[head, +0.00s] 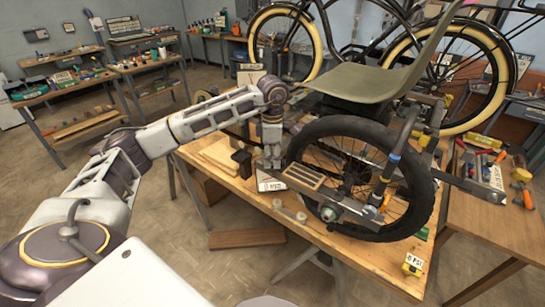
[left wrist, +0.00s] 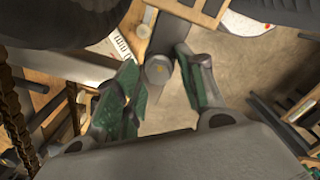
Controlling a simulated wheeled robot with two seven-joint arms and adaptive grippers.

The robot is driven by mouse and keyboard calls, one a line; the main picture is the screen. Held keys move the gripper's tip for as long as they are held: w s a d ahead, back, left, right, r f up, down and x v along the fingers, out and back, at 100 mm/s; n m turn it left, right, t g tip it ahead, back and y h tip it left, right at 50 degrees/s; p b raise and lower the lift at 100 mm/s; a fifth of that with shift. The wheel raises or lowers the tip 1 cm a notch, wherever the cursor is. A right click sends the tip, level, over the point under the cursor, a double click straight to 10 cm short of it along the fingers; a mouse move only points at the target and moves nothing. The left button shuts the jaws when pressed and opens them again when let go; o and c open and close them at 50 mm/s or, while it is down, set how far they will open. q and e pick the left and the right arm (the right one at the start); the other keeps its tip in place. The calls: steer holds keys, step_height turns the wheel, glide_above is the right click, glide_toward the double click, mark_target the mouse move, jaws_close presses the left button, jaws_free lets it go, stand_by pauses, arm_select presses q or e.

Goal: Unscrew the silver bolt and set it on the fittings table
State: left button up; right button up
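My left gripper (head: 270,163) points down beside the left edge of the big black wheel (head: 330,135), above the wooden workbench. In the left wrist view its green-padded fingers (left wrist: 160,88) are apart. A rounded grey bar end (left wrist: 157,70) with a small yellowish spot shows between them; I cannot tell whether they touch it. A silver bolt-like fitting (head: 328,213) sits at the wheel's lower left in the head view. I cannot tell for certain which part is the silver bolt, or which table is the fittings table. My right gripper is not in view.
The trike frame with its green seat (head: 375,80) fills the workbench (head: 345,250). Small round parts (head: 290,212) lie at its front. A table with tools (head: 490,200) stands at the right, and side tables (head: 60,90) stand at the left.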

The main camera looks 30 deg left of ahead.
arm_select(q)
steer(key=c, duration=0.6)
steer(key=shift+o, duration=0.2)
steer(key=shift+s+d+n, duration=0.1)
steer(key=shift+n, duration=2.7)
steer(key=shift+r+p, duration=1.35)
steer(key=shift+r, duration=0.9)
